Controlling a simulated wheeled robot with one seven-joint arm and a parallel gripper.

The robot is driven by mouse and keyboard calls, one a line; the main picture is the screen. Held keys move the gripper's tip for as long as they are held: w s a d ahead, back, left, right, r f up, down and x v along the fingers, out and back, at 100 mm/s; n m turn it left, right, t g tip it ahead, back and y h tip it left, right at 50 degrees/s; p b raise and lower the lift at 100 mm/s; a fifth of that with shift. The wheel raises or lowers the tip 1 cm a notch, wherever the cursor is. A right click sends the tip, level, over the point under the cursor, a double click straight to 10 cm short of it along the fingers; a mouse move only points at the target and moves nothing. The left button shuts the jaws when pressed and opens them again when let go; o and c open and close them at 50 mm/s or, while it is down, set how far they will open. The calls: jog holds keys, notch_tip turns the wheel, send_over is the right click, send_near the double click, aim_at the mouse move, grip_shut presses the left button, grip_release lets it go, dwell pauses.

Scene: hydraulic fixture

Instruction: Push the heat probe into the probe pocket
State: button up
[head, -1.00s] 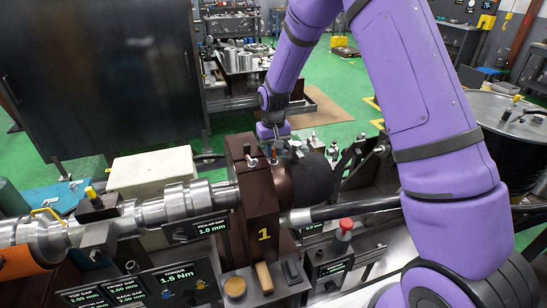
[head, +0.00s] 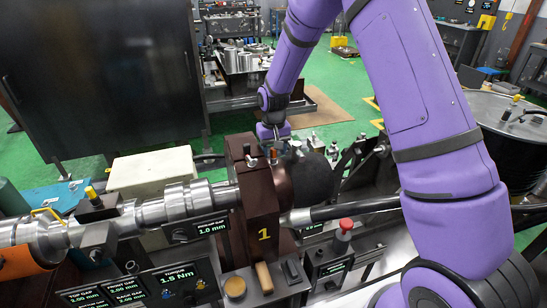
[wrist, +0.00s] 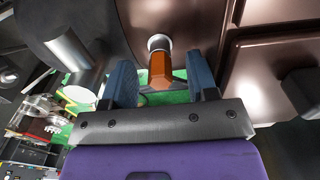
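The heat probe, an orange hexagonal body (wrist: 160,70), shows in the wrist view with its far end at a round silver collar (wrist: 159,42) on the brown housing. I take this collar as the probe pocket; how deep the probe sits I cannot tell. My gripper (wrist: 161,78) has its two dark blue fingers on either side of the probe, with visible gaps to it. In the head view the probe is a small orange piece (head: 274,155) at the brown housing (head: 262,205), and my gripper (head: 277,144) is just behind it, its fingers mostly hidden.
A dark round body (head: 313,178) sits right of the housing. A steel shaft (head: 165,207) runs in from the left. A pale block (head: 152,172) stands behind the shaft. A red button (head: 345,225) and displays are in front. Small metal fittings crowd the area near my gripper.

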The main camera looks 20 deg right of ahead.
jog(key=shift+r, duration=0.1)
jog(key=s+d+r+t, duration=0.1)
jog(key=s+r, duration=0.3)
jog(key=r, duration=0.7)
jog(key=s+d+r, duration=0.1)
jog(key=s+r, duration=0.2)
jog(key=r, duration=0.7)
jog(key=s+d+r+t, duration=0.1)
jog(key=s+r, duration=0.2)
jog(key=s, duration=0.7)
jog(key=s+d+r+t, duration=0.1)
jog(key=s+d+r, duration=0.1)
jog(key=s, duration=0.8)
jog(key=s+d+r+t, duration=0.2)
jog(key=s+r, duration=0.3)
jog(key=s, duration=0.5)
